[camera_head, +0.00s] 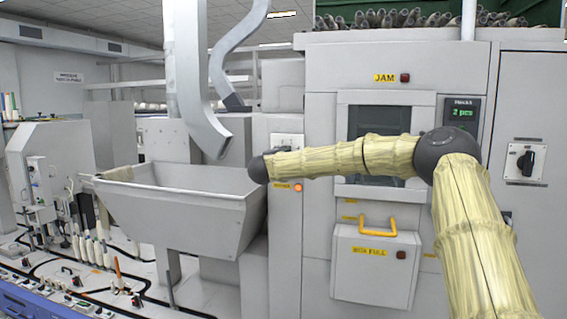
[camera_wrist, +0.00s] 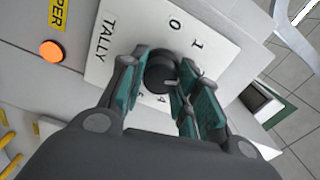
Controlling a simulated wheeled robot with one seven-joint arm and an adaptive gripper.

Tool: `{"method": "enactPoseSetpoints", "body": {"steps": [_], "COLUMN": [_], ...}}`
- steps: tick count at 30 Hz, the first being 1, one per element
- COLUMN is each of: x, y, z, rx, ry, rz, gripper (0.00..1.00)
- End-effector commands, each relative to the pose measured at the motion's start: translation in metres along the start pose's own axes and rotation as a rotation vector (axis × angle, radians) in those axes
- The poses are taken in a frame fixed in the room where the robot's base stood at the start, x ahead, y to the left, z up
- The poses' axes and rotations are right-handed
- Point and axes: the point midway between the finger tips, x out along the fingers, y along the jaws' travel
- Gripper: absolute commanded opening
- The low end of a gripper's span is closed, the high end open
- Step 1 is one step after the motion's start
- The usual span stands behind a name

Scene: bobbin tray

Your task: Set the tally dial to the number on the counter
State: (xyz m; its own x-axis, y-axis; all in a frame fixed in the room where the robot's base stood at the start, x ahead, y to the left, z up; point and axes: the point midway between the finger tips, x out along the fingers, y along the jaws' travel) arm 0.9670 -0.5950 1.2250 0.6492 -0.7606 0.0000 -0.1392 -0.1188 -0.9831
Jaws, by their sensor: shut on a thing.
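The tally dial's black knob (camera_wrist: 157,72) stands on a white plate (camera_wrist: 112,25) lettered TALLY. My gripper (camera_wrist: 163,86) has its green-padded fingers on both sides of the knob and is shut on it. The numbers 0 and 1 show beyond the fingers, and a 4 and part of another number show below the knob; the rest are hidden. A pale mark shows on the knob, but I cannot tell which number it points to. In the head view the dial plate (camera_head: 287,139) is mostly behind my arm. The counter (camera_head: 462,113) reads "2 pcs".
An orange lamp (camera_head: 298,188) sits below the dial plate, also in the wrist view (camera_wrist: 51,51). A grey hopper (camera_head: 180,210) stands left of the cabinet. A yellow-handled bin (camera_head: 372,270) and a black rotary switch (camera_head: 525,161) are on the machine front.

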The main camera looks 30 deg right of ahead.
Motion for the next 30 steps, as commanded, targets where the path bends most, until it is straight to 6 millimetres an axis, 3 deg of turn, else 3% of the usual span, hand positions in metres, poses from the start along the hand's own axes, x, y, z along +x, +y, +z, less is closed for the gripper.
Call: {"method": "enactPoseSetpoints", "body": {"steps": [17,18,21,30], "x": [0.0008,0.0008,0.0007,-0.0009], "y": [0.0034,0.0035,0.0031,0.0009], "z": [-0.0011,-0.001,-0.0006,0.0024], "rx": [0.031,0.03,0.03,0.031], "ry": [0.003,0.003,0.002,-0.002], "rz": [0.004,0.004,0.003,0.001], "gripper": [0.08,0.35,0.54,0.54]}}
